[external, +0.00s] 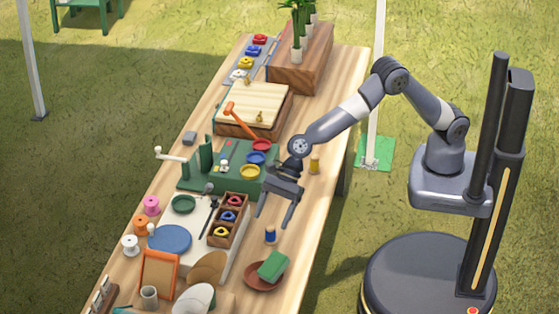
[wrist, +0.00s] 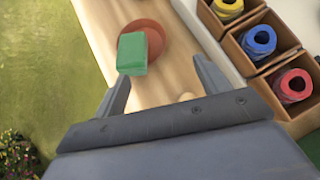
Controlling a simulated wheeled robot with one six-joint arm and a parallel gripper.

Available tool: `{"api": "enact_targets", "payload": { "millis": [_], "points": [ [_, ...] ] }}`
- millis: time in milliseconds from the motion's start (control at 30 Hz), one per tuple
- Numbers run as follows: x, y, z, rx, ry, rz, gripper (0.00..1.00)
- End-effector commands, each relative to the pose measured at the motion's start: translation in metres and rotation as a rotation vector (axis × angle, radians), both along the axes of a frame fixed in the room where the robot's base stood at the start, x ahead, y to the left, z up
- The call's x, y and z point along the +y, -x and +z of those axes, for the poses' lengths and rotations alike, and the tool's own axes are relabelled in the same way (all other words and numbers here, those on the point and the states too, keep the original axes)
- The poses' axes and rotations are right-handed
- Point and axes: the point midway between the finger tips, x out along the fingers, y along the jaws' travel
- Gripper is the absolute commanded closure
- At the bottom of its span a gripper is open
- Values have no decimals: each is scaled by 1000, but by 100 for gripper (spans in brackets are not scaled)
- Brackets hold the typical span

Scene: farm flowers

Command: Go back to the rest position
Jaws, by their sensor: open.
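My gripper (external: 273,219) is open and empty. In the external view it hangs above the near-right part of the wooden table (external: 318,220), to the right of a wooden box with compartments. In the wrist view my gripper (wrist: 160,93) shows its two fingers spread apart, with nothing between them. My arm reaches out from its base at the right over the table.
A terracotta dish (external: 262,278) with a green block (external: 273,265) lies near the front right. The compartment box (external: 228,219) holds red, blue and yellow rings. Grass lies free between table and base.

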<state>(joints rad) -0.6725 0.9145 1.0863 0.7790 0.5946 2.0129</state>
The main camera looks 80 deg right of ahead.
Motion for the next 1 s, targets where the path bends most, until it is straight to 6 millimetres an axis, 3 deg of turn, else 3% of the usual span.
{"api": "enact_targets", "payload": {
  "millis": [467,1000],
  "points": [
    [-97,-10,-13,0,0,102,29],
    [-203,6,-17,-1,-1,247,29]
  ]
}}
